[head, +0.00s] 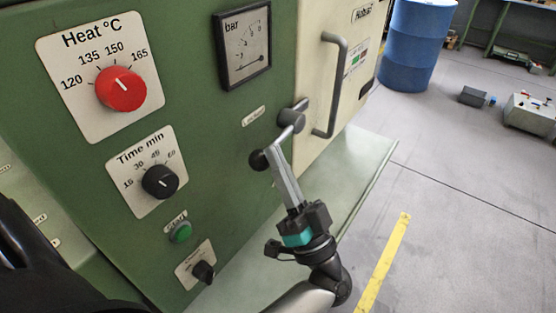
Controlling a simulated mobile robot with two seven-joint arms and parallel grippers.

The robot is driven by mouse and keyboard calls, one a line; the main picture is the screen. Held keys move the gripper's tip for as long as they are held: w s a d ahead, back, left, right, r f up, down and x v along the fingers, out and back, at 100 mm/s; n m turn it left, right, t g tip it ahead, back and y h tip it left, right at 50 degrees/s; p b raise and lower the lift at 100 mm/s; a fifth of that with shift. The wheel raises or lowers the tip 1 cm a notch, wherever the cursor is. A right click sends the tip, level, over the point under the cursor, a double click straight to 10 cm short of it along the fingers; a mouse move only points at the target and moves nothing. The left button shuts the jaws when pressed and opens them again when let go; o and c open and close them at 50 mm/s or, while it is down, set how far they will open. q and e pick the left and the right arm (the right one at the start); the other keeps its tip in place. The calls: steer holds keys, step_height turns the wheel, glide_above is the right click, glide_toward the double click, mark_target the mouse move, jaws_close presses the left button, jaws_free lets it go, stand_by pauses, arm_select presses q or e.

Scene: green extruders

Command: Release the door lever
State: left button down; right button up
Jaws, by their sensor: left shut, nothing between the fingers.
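The door lever (292,119) is grey and sits on the green machine front, left of the cream door (309,60). Its arm slants down and left to a black ball knob (259,160). My left gripper (273,150) comes up from below with long silver fingers. The fingers are shut with nothing between them. Their tips overlap the lower end of the lever, just right of the knob; I cannot tell whether they touch. The door has a grey bar handle (338,85). My right gripper is not in view.
The green machine front carries a red heat knob (121,89), a black time knob (160,181), a green button (180,232) and a pressure gauge (242,45). A pale green ledge (350,165) lies below the door. A blue barrel (416,40) stands behind. The floor at right is mostly clear.

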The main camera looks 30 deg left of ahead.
arm_select(q)
steer(key=shift+f+n+g+y+b, duration=0.35)
steer(key=shift+n+g+b, duration=0.25)
steer(key=shift+n, duration=0.1)
steer(key=shift+a+f+n, duration=0.15)
steer(key=shift+f+n, duration=0.05)
steer(key=shift+n, duration=0.1)
steer(key=shift+g+y+b, duration=0.25)
steer(key=shift+g+b, duration=0.1)
steer(key=shift+g, duration=0.05)
